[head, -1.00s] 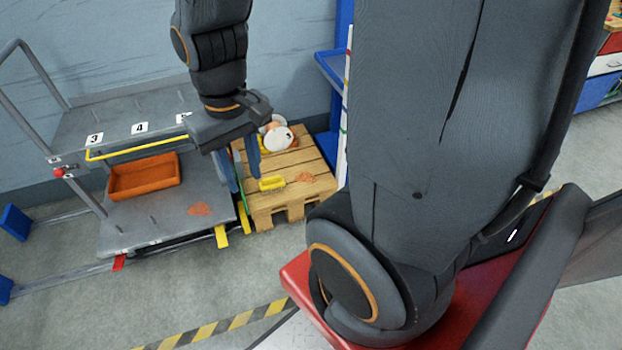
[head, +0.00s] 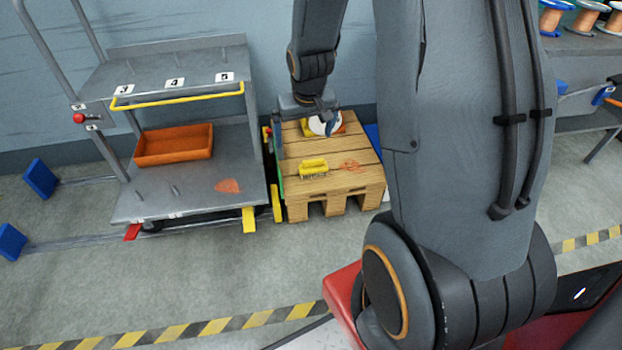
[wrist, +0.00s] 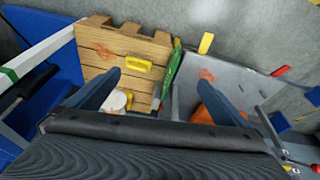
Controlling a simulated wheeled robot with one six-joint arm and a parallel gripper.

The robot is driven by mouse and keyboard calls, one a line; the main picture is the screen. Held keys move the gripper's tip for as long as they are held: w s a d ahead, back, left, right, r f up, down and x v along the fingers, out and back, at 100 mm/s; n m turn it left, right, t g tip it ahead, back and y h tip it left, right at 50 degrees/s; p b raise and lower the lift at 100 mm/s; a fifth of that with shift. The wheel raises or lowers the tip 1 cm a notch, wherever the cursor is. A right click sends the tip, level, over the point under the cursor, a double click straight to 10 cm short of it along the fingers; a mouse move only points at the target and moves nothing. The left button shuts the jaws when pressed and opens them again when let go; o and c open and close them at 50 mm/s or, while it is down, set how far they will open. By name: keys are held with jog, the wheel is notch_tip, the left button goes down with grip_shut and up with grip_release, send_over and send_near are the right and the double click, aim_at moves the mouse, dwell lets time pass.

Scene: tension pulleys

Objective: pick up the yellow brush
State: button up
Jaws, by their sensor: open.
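The yellow brush (head: 314,168) lies on the wooden pallet stack (head: 340,185), near its front left part, with dark bristles along its lower side. It also shows in the wrist view (wrist: 138,64), on the pallet boards beyond my left fingertip. My gripper (wrist: 160,90) is open and empty, its two blue fingers wide apart. In the head view my gripper (head: 306,132) is at the back of the pallet, behind the brush and apart from it. One finger hides part of a white round object (head: 318,126) there.
A grey cart (head: 190,190) with an orange bin (head: 174,145) and a yellow rail (head: 178,101) stands left of the pallet. A green strip (wrist: 171,72) runs between cart and pallet. An orange patch (head: 352,166) lies right of the brush. Floor in front is clear.

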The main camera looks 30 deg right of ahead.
aim_at(314, 163)
jog(key=shift+w+d+f+m+t+h+b, duration=0.2)
jog(key=shift+w+d+f+t+b, duration=0.3)
jog(key=shift+w+d+f+b, duration=3.75)
jog(key=shift+w+d+f+m+t+h+b, duration=0.35)
jog(key=shift+w+f+b, duration=2.05)
jog(key=shift+f, duration=4.7)
jog(key=shift+w+d+f+m+t+y+b, duration=0.15)
jog(key=shift+w+d+f+t+b, duration=0.5)
jog(key=shift+w+d+f+b, duration=3.55)
jog(key=a+f, duration=0.1)
jog(key=s+a+f+p, duration=0.1)
jog(key=a, duration=0.1)
jog(key=s+a, duration=0.1)
jog(key=shift+a+f+p, duration=0.2)
jog(key=shift+f+p, duration=0.15)
jog(key=shift+f, duration=0.05)
jog(key=c, duration=0.9)
notch_tip(314, 163, up, 10)
jog(key=p, duration=0.5)
jog(key=shift+r+p, duration=0.1)
jog(key=shift+p, duration=0.2)
